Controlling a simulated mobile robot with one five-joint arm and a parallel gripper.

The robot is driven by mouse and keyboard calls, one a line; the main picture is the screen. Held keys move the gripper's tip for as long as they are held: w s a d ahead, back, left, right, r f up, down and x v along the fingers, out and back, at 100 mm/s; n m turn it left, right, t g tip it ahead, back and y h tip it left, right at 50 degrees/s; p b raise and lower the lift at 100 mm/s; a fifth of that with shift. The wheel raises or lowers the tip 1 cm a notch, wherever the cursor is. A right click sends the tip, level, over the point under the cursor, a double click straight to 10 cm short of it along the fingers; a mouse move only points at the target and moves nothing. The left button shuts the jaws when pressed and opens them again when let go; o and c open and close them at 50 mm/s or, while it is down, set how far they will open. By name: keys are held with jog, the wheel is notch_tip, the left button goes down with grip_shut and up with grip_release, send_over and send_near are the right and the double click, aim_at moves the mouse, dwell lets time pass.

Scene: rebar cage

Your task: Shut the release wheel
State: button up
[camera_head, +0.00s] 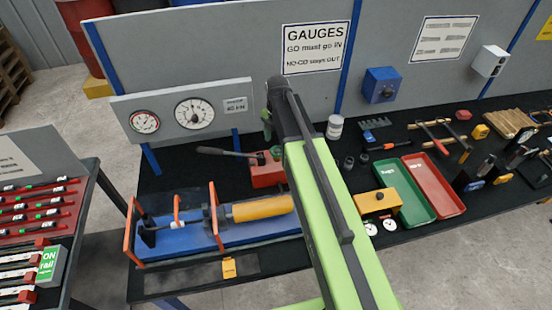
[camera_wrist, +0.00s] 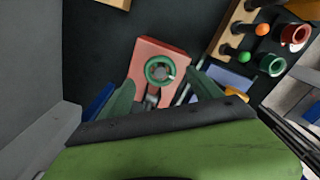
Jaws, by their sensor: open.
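The release wheel (camera_wrist: 160,68), a small green ring, sits on a red block (camera_wrist: 146,56) in the wrist view. My gripper (camera_wrist: 164,93) is open, with one green finger on each side of the area just below the wheel in the wrist view. Nothing is held between the fingers. The wheel appears apart from both fingers; I cannot tell the height gap.
A blue press bed with a yellow cylinder (camera_head: 262,208) lies in front of the red block. A gauge panel (camera_head: 190,113) stands behind it.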

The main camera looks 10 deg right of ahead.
aim_at(277, 151)
notch_tip(277, 151, down, 4)
jog(key=shift+b, duration=1.15)
jog(key=shift+r, duration=0.15)
jog(key=c, duration=1.4)
jog(key=shift+o, duration=0.2)
